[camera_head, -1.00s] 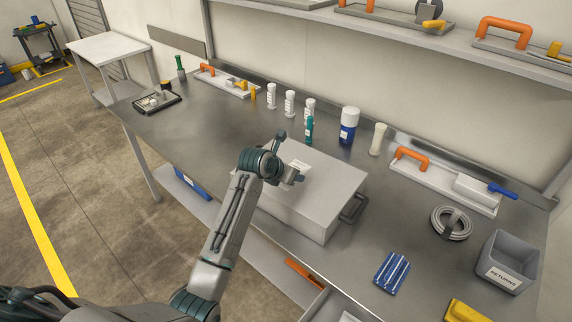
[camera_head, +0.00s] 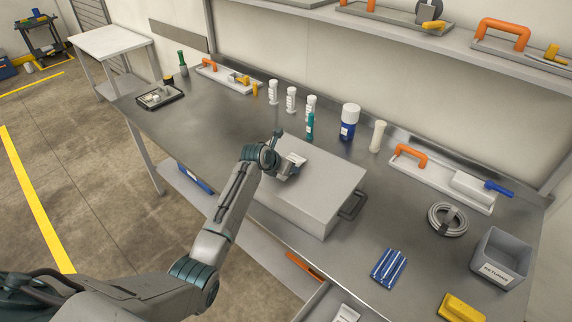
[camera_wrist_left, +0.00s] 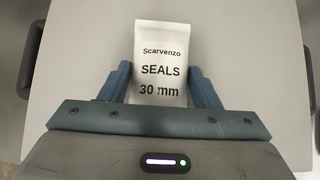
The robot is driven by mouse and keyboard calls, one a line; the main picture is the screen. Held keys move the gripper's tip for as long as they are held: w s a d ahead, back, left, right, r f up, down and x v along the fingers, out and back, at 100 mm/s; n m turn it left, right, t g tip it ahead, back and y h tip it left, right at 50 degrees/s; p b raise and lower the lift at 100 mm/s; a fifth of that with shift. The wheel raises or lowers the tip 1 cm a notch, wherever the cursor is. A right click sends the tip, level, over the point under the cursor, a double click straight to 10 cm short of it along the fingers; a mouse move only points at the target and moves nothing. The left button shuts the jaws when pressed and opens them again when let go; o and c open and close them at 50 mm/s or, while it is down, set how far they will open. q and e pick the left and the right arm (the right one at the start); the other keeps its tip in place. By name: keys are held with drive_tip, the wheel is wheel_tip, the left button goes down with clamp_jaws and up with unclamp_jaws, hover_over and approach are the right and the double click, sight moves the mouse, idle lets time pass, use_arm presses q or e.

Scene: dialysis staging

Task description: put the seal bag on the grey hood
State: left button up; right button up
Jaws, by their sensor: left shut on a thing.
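The seal bag (camera_wrist_left: 160,62) is a small white packet marked "SEALS 30 mm", seen between the fingers of my left gripper (camera_wrist_left: 161,85) in the left wrist view. The gripper is shut on it. In the head view the bag (camera_head: 296,159) shows as a small pale packet at my left gripper (camera_head: 288,170), over the top of the grey hood (camera_head: 318,190). The hood is a box with dark side handles, and its pale top fills the left wrist view (camera_wrist_left: 230,45). I cannot tell whether the bag touches the top. My right gripper is out of view.
White bottles (camera_head: 291,100), a teal-green one (camera_head: 310,125) and a blue-and-white one (camera_head: 349,122) stand behind the hood. A coiled tube (camera_head: 448,219), blue packet (camera_head: 388,268) and grey returns bin (camera_head: 505,258) lie to the right. An open drawer (camera_head: 322,302) is below.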

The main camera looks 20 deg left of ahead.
use_arm(q)
drive_tip(key=shift+f, duration=0.15)
drive_tip(key=o, duration=1)
drive_tip(key=shift+s+r, duration=0.2)
drive_tip(key=shift+r, duration=0.15)
drive_tip(key=b+v, duration=0.2)
drive_tip(key=v, duration=0.9)
drive_tip(key=shift+s+a+r, duration=0.1)
drive_tip(key=shift+s+r, duration=0.05)
drive_tip(key=shift+s, duration=0.05)
